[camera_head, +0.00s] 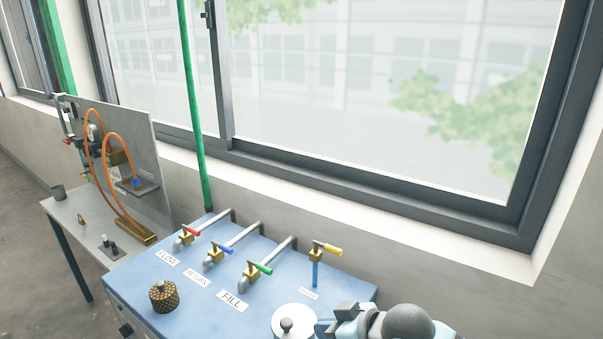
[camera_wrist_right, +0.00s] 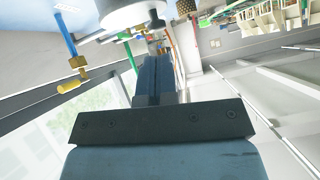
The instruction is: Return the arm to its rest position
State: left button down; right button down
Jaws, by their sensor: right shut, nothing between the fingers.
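My right gripper (camera_head: 328,326) is at the bottom edge of the head view, close to the right side of a round white lid with a dark knob (camera_head: 293,324). It is shut and holds nothing. In the right wrist view my gripper (camera_wrist_right: 155,60) points at the white round part (camera_wrist_right: 128,14); I cannot tell whether they touch. My right arm is mostly cut off by the frame. My left gripper is not in view.
A blue bench (camera_head: 200,300) carries labelled valves with red, blue, green and yellow handles (camera_head: 333,250), and a brass knurled knob (camera_head: 164,295). A grey table (camera_head: 80,225) with an upright panel and orange hoses stands left. A window wall is behind.

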jog(key=s+d+f+m+t+h, duration=0.2)
jog(key=s+d+f, duration=0.5)
jog(key=f, duration=0.5)
jog(key=s+d+f+m+t+h, duration=0.3)
jog(key=s+d+f, duration=0.5)
jog(key=s+f, duration=0.3)
jog(key=shift+s+f+m+h, duration=0.4)
jog(key=shift+f+m+h, duration=0.1)
jog(key=shift+m+h, duration=0.15)
